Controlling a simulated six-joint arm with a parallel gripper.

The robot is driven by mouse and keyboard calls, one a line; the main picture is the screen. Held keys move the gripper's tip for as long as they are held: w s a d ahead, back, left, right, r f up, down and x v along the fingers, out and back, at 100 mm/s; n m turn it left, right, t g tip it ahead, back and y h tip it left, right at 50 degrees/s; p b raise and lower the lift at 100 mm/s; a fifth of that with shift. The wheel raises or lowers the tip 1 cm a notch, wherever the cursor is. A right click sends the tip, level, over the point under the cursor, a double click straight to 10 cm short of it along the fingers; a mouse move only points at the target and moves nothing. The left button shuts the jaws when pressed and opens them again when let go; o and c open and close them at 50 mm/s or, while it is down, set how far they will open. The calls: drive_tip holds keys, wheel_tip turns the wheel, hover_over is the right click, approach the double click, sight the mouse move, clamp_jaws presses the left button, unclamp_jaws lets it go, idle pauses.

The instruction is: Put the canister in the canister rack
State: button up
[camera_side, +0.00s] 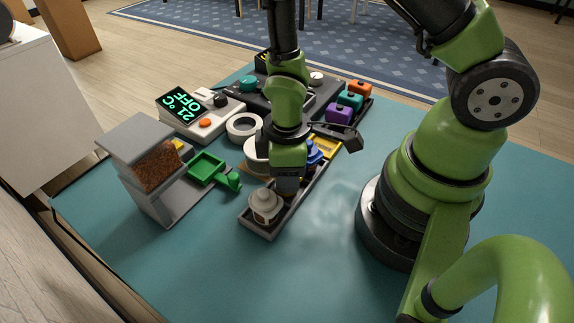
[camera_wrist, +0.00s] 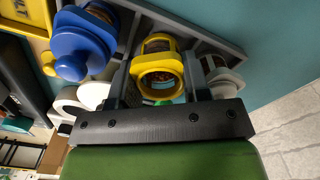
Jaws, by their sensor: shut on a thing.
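My gripper (camera_side: 287,187) points down over the middle of the dark grey canister rack (camera_side: 290,212). In the wrist view my gripper (camera_wrist: 162,90) is shut on a yellow canister (camera_wrist: 157,67), with a finger on each side. The canister has a yellow collar and a clear body with something brownish inside. It is in line with the middle of the rack (camera_wrist: 205,38); I cannot tell whether it rests on the floor. My gripper hides it in the side view. A blue-lidded canister (camera_wrist: 80,45) and a pale canister (camera_side: 265,204) stand in the rack on either side.
A grey hopper stand (camera_side: 138,135) and a green tray (camera_side: 206,168) stand left of the rack. A white ring (camera_side: 243,127), a scale (camera_side: 200,105) and coloured blocks (camera_side: 340,111) lie behind. The teal mat (camera_side: 315,245) is clear in front and right.

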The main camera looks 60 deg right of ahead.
drive_tip(key=shift+f, duration=0.5)
idle(0.3)
drive_tip(key=o, duration=1)
drive_tip(key=shift+o, duration=0.2)
wheel_tip(320, 180, up, 7)
drive_tip(key=s+r+m+t, duration=0.2)
drive_tip(key=r+m, duration=0.1)
drive_tip(key=r, duration=0.4)
drive_tip(key=s+d+r+m+t+y, duration=0.1)
drive_tip(key=s+r+m+t, duration=0.1)
drive_tip(key=r+m, duration=0.2)
drive_tip(key=s+d+r+m+t+y, duration=0.1)
drive_tip(key=s+r+m+t, duration=0.2)
drive_tip(key=r, duration=0.7)
drive_tip(key=shift+d+r+m, duration=0.15)
drive_tip(key=shift+r+m, duration=0.25)
